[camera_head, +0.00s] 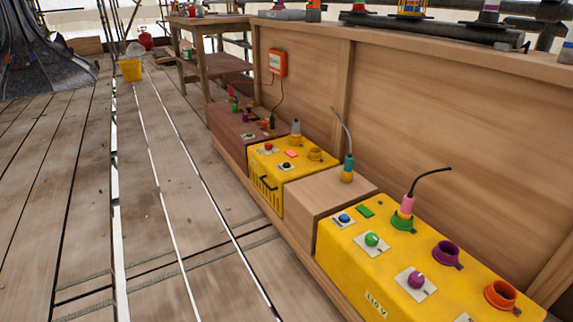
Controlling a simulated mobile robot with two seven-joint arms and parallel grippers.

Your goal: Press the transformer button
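A yellow box labelled "110 V" (350,262) stands at the lower right; I cannot tell for sure that it is the transformer. On its top are a blue button (344,218), a green button (372,239) and a purple button (416,280), each on a pale plate. Beside them are a green socket (403,222) with a pink plug (407,204) in it, a purple socket (446,253) and an orange socket (500,295). A smaller yellow box (266,190) farther back has a red button (268,148) and a black button (286,166). Neither gripper is in view.
A wooden block (315,195) with a teal plug (347,170) stands between the yellow boxes. A wooden panel (440,130) rises behind them. An orange wall box (278,63) hangs farther back. The plank floor (150,220) on the left is clear; a yellow bucket (131,69) stands far off.

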